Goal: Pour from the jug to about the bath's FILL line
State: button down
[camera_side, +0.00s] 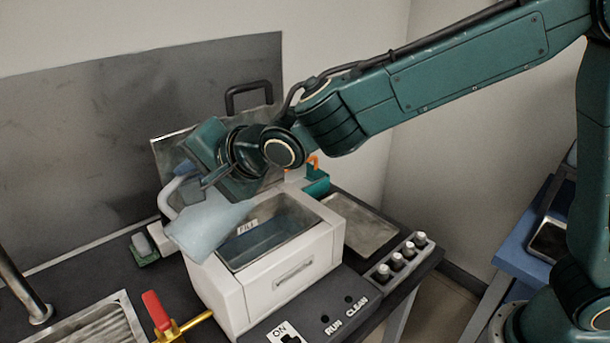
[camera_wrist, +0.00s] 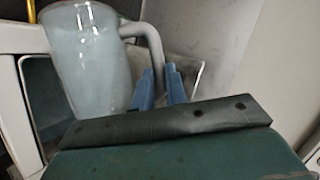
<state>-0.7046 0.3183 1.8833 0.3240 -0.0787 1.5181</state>
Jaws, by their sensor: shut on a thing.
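The pale blue-grey jug (camera_side: 207,230) is tilted well over at the left edge of the bath in the side view. It fills the upper left of the wrist view (camera_wrist: 88,65). My gripper (camera_wrist: 160,80) has its blue fingers shut on the jug's handle (camera_wrist: 152,42); it also shows in the side view (camera_side: 192,178). The white bath (camera_side: 292,284) is open on top, with a FILL label (camera_side: 247,227) on its inner wall. A dark bluish surface (camera_side: 265,241) shows below the label. The jug hides part of the bath, and I cannot make out a pouring stream.
The raised lid (camera_side: 172,150) with a black handle stands behind the bath. A metal tray (camera_side: 360,228) and several capped vials (camera_side: 397,261) are at the right. A red-handled brass valve (camera_side: 157,312) and a sink (camera_side: 85,330) are at front left.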

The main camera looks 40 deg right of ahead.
jog(key=shift+d+m+y+p, duration=0.3)
jog(key=shift+d+p, duration=0.05)
jog(key=shift+d, duration=0.25)
dwell(1.0)
jog(key=shift+a, duration=0.35)
jog(key=shift+s+a+r+n+h, duration=0.1)
jog(key=shift+a+r+n+h, duration=0.05)
jog(key=shift+a+n+h, duration=0.85)
jog(key=shift+a+h, duration=0.1)
jog(key=shift+a, duration=0.15)
